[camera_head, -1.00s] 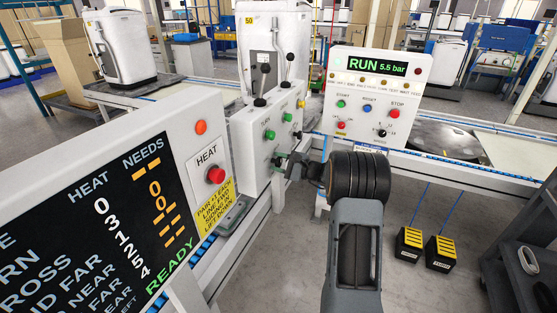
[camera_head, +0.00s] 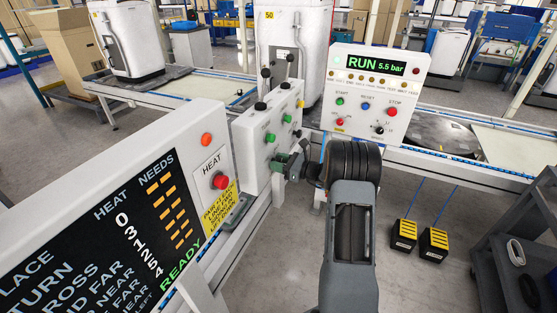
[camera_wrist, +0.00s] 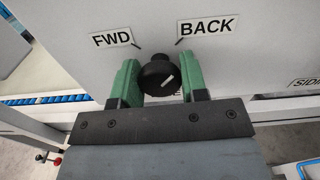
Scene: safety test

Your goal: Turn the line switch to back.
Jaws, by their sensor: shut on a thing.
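The line switch is a round black knob (camera_wrist: 157,76) on a pale panel (camera_wrist: 240,65) in the wrist view. A FWD label (camera_wrist: 112,39) sits above left of it and a BACK label (camera_wrist: 206,27) above right. Its white mark slants up to the right, toward BACK. My gripper (camera_wrist: 160,68) has a green finger on each side of the knob and is shut on it. In the head view my gripper (camera_head: 288,160) meets the side of the white control box (camera_head: 256,150); the knob is hidden there.
The control box carries green buttons (camera_head: 270,138) and upright black-knobbed levers (camera_head: 265,74). A HEAT board (camera_head: 100,235) with a red button (camera_head: 221,181) stands close left. A RUN 5.5 bar panel (camera_head: 345,65) stands behind my arm. A dark cart (camera_head: 490,275) is at right.

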